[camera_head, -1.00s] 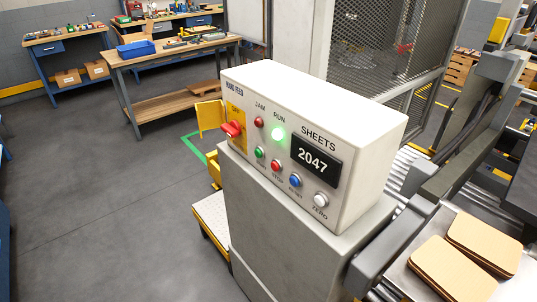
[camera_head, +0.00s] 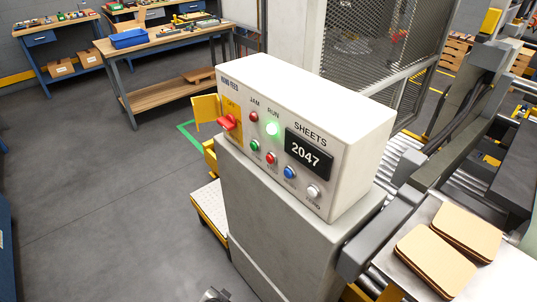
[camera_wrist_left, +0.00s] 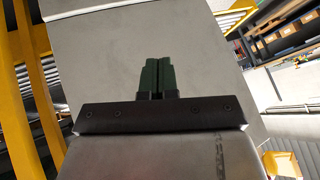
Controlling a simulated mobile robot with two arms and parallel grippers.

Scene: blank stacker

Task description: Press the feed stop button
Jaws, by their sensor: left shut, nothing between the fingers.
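The red stop button (camera_head: 271,158) sits in the lower row on the front of the white control box (camera_head: 330,110), between a green button (camera_head: 255,145) and a blue button (camera_head: 290,172). It is uncovered in the head view. My left gripper (camera_wrist_left: 154,62) shows in the left wrist view with its dark fingers shut together and nothing between them. A plain light grey surface lies beyond the fingertips; no button shows there. A small grey metal part at the bottom edge of the head view may be my left arm. My right gripper is not in view.
A red switch handle (camera_head: 229,122) on a yellow plate sits left of the buttons, and a white button (camera_head: 313,191) to the right. The green run lamp is lit; the counter (camera_head: 308,152) reads 2047. Cardboard sheets (camera_head: 435,262) lie right of the grey pedestal (camera_head: 270,225).

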